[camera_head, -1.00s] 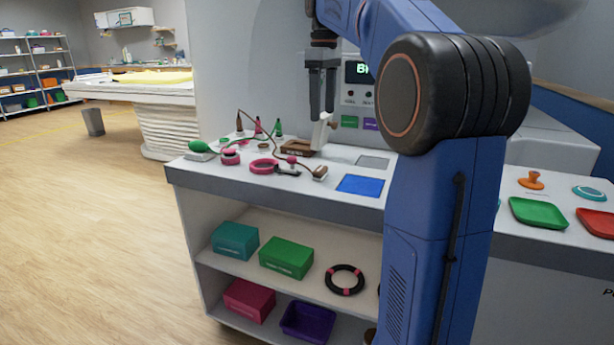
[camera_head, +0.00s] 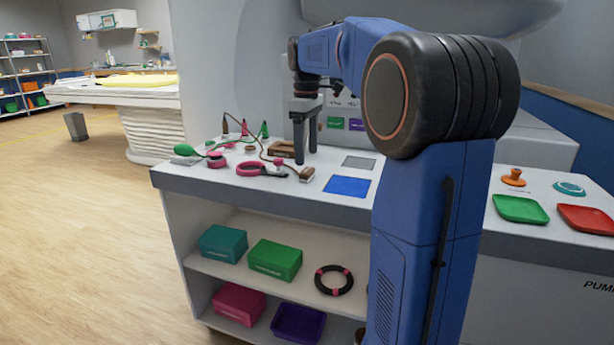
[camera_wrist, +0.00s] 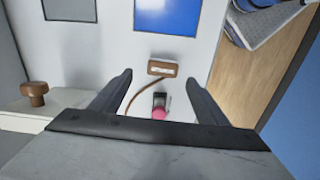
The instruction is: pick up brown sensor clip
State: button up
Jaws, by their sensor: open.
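The brown sensor clip (camera_head: 307,174) lies on the white cart top at the end of a thin brown cable, left of the blue square. In the wrist view the clip (camera_wrist: 162,69) is a small brown block with a pale slot, seen between and slightly beyond the fingertips. My gripper (camera_head: 305,158) is above the cart top, pointing down, behind the clip in the head view. In the wrist view my gripper (camera_wrist: 159,76) has its two dark fingers wide apart with nothing held.
A pink-ended item (camera_wrist: 160,105) lies near the clip, between the fingers in the wrist view. The blue square (camera_head: 347,186) is bare. A brown knob (camera_wrist: 35,93) stands to the side.

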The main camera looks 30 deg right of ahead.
aim_at(305, 170)
jog(key=shift+s+a+f, duration=0.1)
jog(key=shift+a+f, duration=0.05)
jog(key=shift+f, duration=1.2)
jog(key=shift+a+f, duration=0.1)
jog(key=shift+f, duration=1.2)
jog(key=c, duration=1.1)
jog(key=shift+c, duration=0.2)
jog(key=shift+r, duration=0.1)
